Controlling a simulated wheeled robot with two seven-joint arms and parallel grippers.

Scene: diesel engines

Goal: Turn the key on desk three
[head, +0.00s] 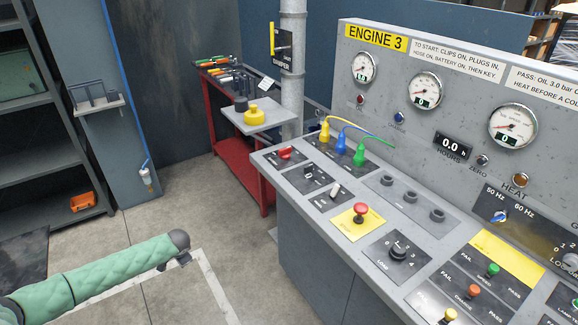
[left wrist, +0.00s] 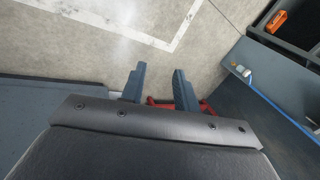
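Desk three is the grey sloping console (head: 290,183) with a yellow ENGINE 3 sign (head: 376,38) on its upright panel. Small switches (head: 335,190) sit on a dark plate at its left end; I cannot tell for sure which control is the key. A red rotary switch (head: 285,153) lies above them, and a black numbered knob (head: 398,251) lies nearer. My left arm (head: 95,275) reaches in at the lower left, well apart from the desk. My left gripper (left wrist: 158,85) has its two fingers apart with nothing visibly held. My right gripper is out of view.
Yellow, blue and green plugs with cables (head: 341,153) sit on the desk. A red emergency button (head: 360,212) is on a yellow plate. A red cart (head: 240,178) and a pole (head: 292,70) stand behind. The floor (head: 190,210) left of the desk is clear.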

